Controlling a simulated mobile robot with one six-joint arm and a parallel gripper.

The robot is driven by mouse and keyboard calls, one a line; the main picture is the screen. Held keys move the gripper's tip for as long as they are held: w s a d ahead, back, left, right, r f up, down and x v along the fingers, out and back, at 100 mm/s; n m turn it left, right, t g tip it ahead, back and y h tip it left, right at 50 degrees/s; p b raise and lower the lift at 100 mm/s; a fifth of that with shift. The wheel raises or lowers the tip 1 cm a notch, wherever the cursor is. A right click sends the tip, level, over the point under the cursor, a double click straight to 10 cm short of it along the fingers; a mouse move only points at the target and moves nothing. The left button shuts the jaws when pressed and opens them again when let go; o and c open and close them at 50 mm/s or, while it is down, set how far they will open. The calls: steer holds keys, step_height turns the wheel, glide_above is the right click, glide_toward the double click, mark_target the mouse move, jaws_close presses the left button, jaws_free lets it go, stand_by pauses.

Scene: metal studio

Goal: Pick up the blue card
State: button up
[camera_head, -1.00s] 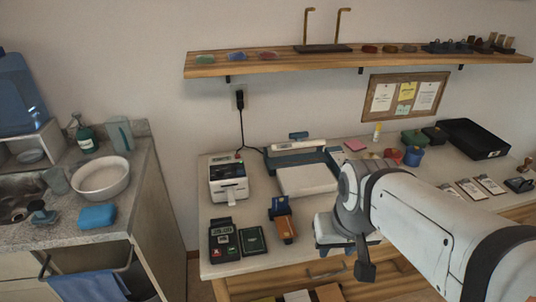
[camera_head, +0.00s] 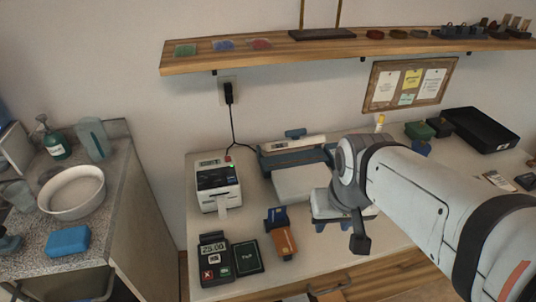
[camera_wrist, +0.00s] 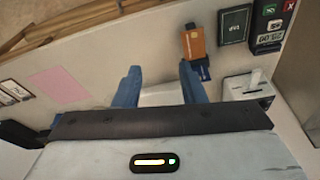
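The blue card (camera_head: 277,214) stands upright at the back of a small dark holder on the counter, with an orange card or wallet (camera_head: 284,241) leaning in front of it. In the wrist view the blue card (camera_wrist: 203,72) shows only in part, beyond the orange piece (camera_wrist: 193,42) and just right of the right finger. My gripper (camera_wrist: 160,82) is open and empty, with two blue fingers apart. In the head view my gripper (camera_head: 336,224) hangs above the counter, to the right of the card and apart from it.
Left of the card are a card terminal (camera_head: 214,259), a dark green folder (camera_head: 247,257) and a label printer (camera_head: 217,186). A white and blue paper trimmer (camera_head: 302,180) lies behind. A black tray (camera_head: 482,131) sits at the far right.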

mark_target(277, 213)
steer(key=shift+o, duration=1.4)
steer(key=shift+w+a, duration=0.1)
steer(key=shift+w, duration=0.35)
steer(key=o, duration=0.4)
steer(key=shift+n+g, duration=0.4)
steer(key=shift+g, duration=0.2)
steer(key=w, duration=0.2)
steer(key=w+a+f, duration=0.1)
steer(key=w, duration=0.1)
steer(key=w+a, duration=0.1)
steer(key=w, duration=0.1)
steer(key=shift+w+a+f+p, duration=0.2)
steer(key=shift+w+f+p, duration=0.1)
steer(key=shift+f+p, duration=0.1)
steer(key=shift+o, duration=0.5)
steer(key=w+a+f+n+g, duration=0.1)
steer(key=w+a+f, duration=0.4)
steer(key=w, duration=0.3)
steer(key=shift+a+f+p, duration=0.15)
steer(key=shift+f+p, duration=0.2)
steer(key=shift+f, duration=0.35)
steer(key=shift+w+a+f, duration=0.2)
steer(key=shift+f, duration=1.45)
steer(key=shift+w+a+f, duration=0.25)
steer(key=shift+f, duration=1.45)
steer(key=shift+w+a+f, duration=0.2)
steer(key=shift+f, duration=1.45)
